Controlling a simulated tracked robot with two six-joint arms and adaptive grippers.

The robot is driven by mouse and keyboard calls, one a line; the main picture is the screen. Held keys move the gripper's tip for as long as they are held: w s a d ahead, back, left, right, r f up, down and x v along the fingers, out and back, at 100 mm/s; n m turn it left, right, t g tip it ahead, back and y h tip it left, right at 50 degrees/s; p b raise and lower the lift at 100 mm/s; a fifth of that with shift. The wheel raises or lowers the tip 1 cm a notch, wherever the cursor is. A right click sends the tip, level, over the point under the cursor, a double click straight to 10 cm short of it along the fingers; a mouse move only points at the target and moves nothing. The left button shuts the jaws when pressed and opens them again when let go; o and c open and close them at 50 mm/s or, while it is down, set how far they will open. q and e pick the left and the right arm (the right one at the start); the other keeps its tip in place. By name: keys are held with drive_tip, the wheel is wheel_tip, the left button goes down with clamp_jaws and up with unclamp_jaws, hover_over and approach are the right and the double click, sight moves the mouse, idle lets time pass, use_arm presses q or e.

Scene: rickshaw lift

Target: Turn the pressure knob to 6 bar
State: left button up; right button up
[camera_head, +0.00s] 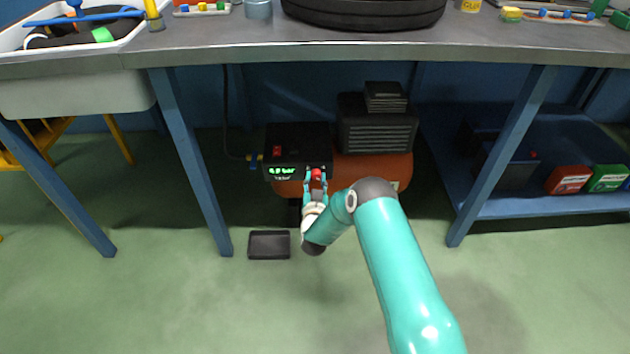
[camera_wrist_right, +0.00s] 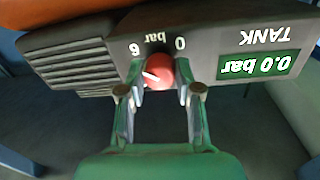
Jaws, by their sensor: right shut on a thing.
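The red pressure knob (camera_wrist_right: 160,72) sits on the front of a dark control box (camera_head: 298,137) under the workbench. It also shows in the head view (camera_head: 317,174). My right gripper (camera_wrist_right: 160,92) is shut on the knob, one finger on each side. In the wrist view, which is upside down, the knob's white pointer mark faces left, on the side of the printed 6 (camera_wrist_right: 134,49). The printed 0 (camera_wrist_right: 180,43) is on the other side. The green TANK display (camera_wrist_right: 258,65) reads 0.0 bar. My left gripper is not in view.
A red compressor tank (camera_head: 372,166) with a black ribbed housing (camera_head: 377,132) is beside the box. A small dark tray (camera_head: 269,245) lies on the floor in front. Blue bench legs (camera_head: 190,160) stand left and right. The bench top (camera_head: 235,38) hangs overhead.

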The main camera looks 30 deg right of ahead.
clamp_jaws()
drive_tip(key=shift+f+m+b, duration=0.1)
drive_tip(key=shift+m+b, duration=0.3)
drive_tip(key=shift+m, duration=0.7)
drive_tip(key=o, duration=1.1)
unclamp_jaws()
drive_tip(key=shift+c, duration=0.2)
drive_tip(key=v, duration=1.2)
